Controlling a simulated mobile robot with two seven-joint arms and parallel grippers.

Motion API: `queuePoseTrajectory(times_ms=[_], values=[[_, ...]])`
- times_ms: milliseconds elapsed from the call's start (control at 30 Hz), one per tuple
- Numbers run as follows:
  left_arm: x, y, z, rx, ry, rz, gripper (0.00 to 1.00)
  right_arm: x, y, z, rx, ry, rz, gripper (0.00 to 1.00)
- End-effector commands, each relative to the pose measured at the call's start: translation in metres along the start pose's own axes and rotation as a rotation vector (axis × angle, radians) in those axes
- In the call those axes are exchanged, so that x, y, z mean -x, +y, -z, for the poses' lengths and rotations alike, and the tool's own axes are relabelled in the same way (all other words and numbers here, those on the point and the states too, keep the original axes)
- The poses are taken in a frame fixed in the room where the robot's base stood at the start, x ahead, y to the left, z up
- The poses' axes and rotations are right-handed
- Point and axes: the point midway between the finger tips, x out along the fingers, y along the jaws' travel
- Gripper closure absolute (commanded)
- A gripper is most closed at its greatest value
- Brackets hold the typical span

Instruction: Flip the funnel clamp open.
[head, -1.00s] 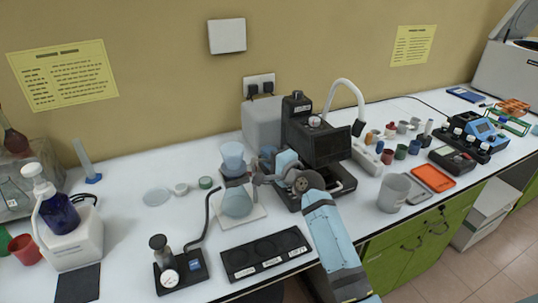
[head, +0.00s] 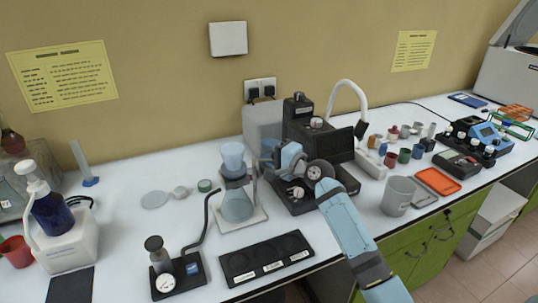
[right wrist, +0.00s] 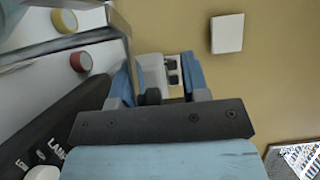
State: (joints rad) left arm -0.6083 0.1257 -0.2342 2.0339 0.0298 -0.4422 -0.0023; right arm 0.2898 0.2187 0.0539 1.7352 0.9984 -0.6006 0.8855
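The pale blue funnel (head: 233,155) sits upright above a conical flask (head: 237,205) with pale blue contents, on a white-based stand (head: 257,218). My right gripper (head: 268,152) is just right of the funnel, apart from the clamp as far as I can see. In the right wrist view its two blue fingers (right wrist: 160,82) stand apart with nothing held between them. My left gripper is not in view.
A black machine (head: 325,145) stands close behind my right arm. A black tray with round recesses (head: 265,258) and a gauge device (head: 178,275) lie in front. A grey beaker (head: 398,196) stands to the right. Small lids (head: 180,192) lie left of the funnel.

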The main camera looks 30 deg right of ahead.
Motion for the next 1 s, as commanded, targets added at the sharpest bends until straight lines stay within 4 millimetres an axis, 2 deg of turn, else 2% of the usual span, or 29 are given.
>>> queuePoseTrajectory(times_ms=[367,467,567,800,1000], values=[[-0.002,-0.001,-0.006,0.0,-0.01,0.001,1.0,0.001,0.004,-0.001,-0.002,-0.002,-0.006,0.61],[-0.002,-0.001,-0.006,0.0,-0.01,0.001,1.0,0.007,0.005,-0.001,-0.002,-0.002,-0.007,0.61],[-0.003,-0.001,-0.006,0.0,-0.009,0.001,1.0,0.021,0.005,-0.001,-0.001,-0.002,-0.008,0.61],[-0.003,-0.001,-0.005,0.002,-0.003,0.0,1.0,0.076,0.005,-0.001,0.0,-0.001,-0.009,0.61],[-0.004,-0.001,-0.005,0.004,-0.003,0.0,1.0,0.115,0.004,-0.001,0.0,-0.003,-0.007,0.61]])
